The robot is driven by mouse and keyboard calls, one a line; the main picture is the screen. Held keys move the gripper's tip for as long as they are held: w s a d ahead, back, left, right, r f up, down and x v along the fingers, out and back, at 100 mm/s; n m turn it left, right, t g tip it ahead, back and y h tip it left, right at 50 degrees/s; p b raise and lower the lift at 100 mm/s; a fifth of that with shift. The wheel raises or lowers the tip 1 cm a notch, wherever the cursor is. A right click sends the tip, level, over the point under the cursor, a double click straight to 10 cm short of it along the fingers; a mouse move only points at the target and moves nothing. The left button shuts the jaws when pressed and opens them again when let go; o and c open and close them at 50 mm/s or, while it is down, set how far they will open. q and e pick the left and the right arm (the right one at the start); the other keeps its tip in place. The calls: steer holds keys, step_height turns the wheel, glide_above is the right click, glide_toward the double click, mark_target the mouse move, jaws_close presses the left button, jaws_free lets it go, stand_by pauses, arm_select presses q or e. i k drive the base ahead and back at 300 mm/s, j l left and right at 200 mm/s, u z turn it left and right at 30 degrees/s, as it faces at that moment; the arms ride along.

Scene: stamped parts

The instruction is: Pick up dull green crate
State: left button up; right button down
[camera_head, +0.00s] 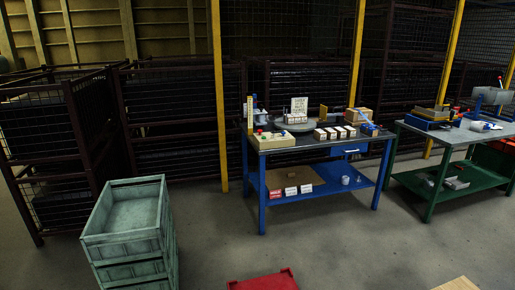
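A stack of dull green crates (124,246) stands on the floor at the lower left of the head view. The top crate (127,212) is open at the top and looks empty. The lower part of the stack is cut off by the bottom edge of the picture. Neither of my grippers shows in this view.
A blue workbench (318,190) with small parts stands in the middle, and a green bench (455,182) is at the right. Dark mesh cages (85,140) stand behind the stack. A red crate (264,281) lies at the bottom edge. Bare floor (340,248) lies between.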

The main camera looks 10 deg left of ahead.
mark_target(123, 222)
steer(key=i+j+z, duration=0.15)
steer(key=j, duration=0.4)
steer(key=i+j+z, duration=0.15)
steer(key=j, duration=0.4)
steer(key=i+j+z, duration=0.2)
steer(key=j, duration=0.35)
steer(key=j+z, duration=0.15)
steer(key=j, duration=0.45)
